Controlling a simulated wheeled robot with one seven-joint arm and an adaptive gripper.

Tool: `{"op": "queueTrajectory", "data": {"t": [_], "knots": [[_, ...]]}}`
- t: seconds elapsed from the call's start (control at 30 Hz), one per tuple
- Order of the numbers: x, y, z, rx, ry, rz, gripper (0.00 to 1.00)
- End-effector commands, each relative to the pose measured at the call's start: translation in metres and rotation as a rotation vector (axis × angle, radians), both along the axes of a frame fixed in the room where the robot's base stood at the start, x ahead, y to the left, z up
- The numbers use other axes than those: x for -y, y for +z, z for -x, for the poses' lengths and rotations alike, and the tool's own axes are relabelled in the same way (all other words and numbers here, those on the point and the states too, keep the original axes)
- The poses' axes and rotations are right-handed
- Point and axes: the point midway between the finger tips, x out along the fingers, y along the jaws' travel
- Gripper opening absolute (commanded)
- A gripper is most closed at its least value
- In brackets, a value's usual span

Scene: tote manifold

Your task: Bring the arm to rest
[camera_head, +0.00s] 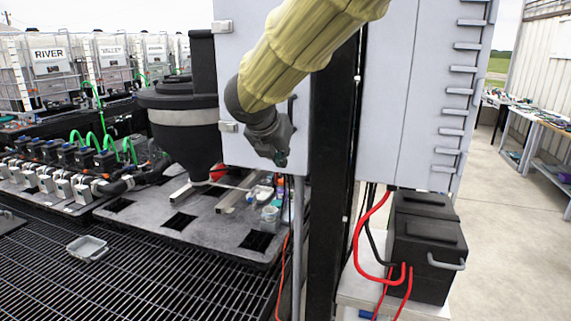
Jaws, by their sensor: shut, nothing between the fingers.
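My arm, in a yellow-tan sleeve, comes down from the top of the head view. My gripper (283,155) hangs at its end, pointing down and to the right, in front of the light grey cabinet (258,80). Its fingers look small and close together, with nothing seen between them. It appears apart from the objects on the platform below.
A black cone tank (185,115) stands left of my gripper on a grey platform (150,220). A black post (332,150) is to the right, with a black battery box (425,245) and red cables beyond. A small grey tote (87,248) sits on the grating. Open floor lies at right.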

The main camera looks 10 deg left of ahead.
Motion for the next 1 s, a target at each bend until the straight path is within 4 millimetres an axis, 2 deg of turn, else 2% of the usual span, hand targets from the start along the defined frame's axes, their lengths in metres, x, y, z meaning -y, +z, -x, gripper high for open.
{"op": "queueTrajectory", "data": {"t": [0.17,0.27,0.37,0.57,0.6,0.8,1.0], "knots": [[0.0,-0.002,0.006,-0.011,-0.008,-0.012,0.0],[0.004,-0.025,0.005,-0.045,-0.034,-0.059,0.0],[0.013,-0.072,0.006,-0.112,-0.095,-0.151,0.0],[0.034,-0.185,0.02,-0.274,-0.296,-0.388,0.0],[0.038,-0.208,0.026,-0.305,-0.345,-0.435,0.0],[0.061,-0.311,0.059,-0.444,-0.624,-0.652,0.0],[0.086,-0.402,0.103,-0.543,-0.948,-0.831,0.0]]}}
